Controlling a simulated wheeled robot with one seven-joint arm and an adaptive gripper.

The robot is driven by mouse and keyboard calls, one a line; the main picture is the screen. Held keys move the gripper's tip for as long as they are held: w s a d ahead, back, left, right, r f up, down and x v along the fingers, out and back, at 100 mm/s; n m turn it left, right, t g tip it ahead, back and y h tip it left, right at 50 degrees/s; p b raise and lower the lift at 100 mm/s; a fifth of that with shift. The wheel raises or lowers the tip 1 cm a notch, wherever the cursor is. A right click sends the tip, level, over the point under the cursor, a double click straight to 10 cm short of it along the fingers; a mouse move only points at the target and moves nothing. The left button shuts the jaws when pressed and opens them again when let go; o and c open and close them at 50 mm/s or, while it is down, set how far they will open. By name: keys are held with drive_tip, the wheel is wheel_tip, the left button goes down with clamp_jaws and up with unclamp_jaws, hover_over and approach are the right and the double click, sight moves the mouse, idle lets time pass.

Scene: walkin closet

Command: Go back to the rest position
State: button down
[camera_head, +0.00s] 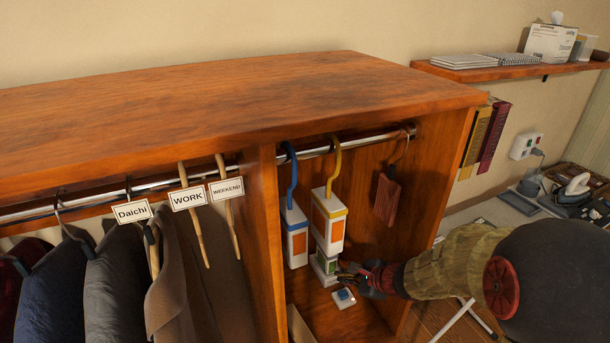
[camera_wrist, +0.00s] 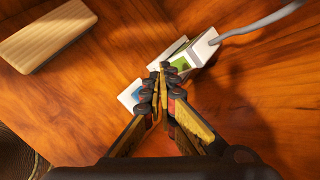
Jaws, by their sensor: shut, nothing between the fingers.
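My gripper (camera_head: 350,274) reaches from the right into the open right compartment of the wooden wardrobe (camera_head: 262,255). In the wrist view my gripper (camera_wrist: 161,72) has its fingertips together with nothing between them. Near the fingertips is a white box with a green panel (camera_wrist: 181,62); it also shows in the head view (camera_head: 327,263). A small white item with a blue patch (camera_head: 344,297) lies on the compartment floor below the fingers, and the fingers partly cover it in the wrist view (camera_wrist: 130,95). Whether the fingers touch either item I cannot tell.
An orange-and-white box on a blue hook (camera_head: 295,235) and one on a yellow hook (camera_head: 329,222) hang from the rail. A dark wooden block (camera_head: 387,192) hangs to their right. A pale wooden block (camera_wrist: 45,35) lies on the floor. Clothes (camera_head: 110,285) fill the left compartment.

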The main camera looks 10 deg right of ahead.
drive_tip(key=s+a+r+n+g, duration=0.25)
drive_tip(key=s+n, duration=0.35)
drive_tip(key=s, duration=0.3)
drive_tip(key=s+a+r+n+g, duration=0.2)
drive_tip(key=s+a+n+g, duration=0.1)
drive_tip(key=s+n, duration=0.45)
drive_tip(key=s+d+r+n+t+h, duration=0.1)
drive_tip(key=s+d+r+n+h, duration=0.1)
drive_tip(key=s+r, duration=0.4)
drive_tip(key=s+d+r+n+t+h, duration=0.2)
drive_tip(key=s+d+r+n, duration=0.2)
drive_tip(key=r, duration=0.5)
drive_tip(key=shift+s+d+n+h, duration=0.3)
drive_tip(key=shift+s+n, duration=0.45)
drive_tip(key=shift+s, duration=0.25)
